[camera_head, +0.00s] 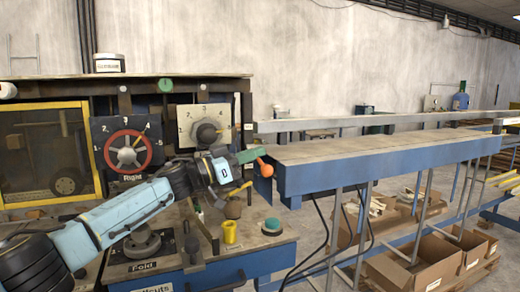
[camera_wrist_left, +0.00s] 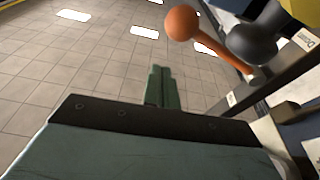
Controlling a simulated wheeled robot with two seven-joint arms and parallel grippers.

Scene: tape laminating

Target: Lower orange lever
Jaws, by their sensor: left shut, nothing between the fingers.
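The orange lever (camera_head: 265,168) has a round orange knob and shows just past the tip of my left gripper in the head view. In the left wrist view the orange lever (camera_wrist_left: 182,22) shows at the top, its arm sloping down to the right toward a dark pivot. My left gripper (camera_head: 254,155) has green fingers pressed together with nothing between them. In the left wrist view the left gripper's fingertips (camera_wrist_left: 160,70) lie below the knob, with a visible gap between them in the picture. My right gripper is not in view.
A red handwheel (camera_head: 128,151) and a dial panel (camera_head: 200,122) stand behind my left arm. A yellow cup (camera_head: 229,231) and a teal-topped item (camera_head: 271,226) sit on the machine bench. A long blue-edged table (camera_head: 380,160) extends right, with cardboard boxes (camera_head: 415,262) below.

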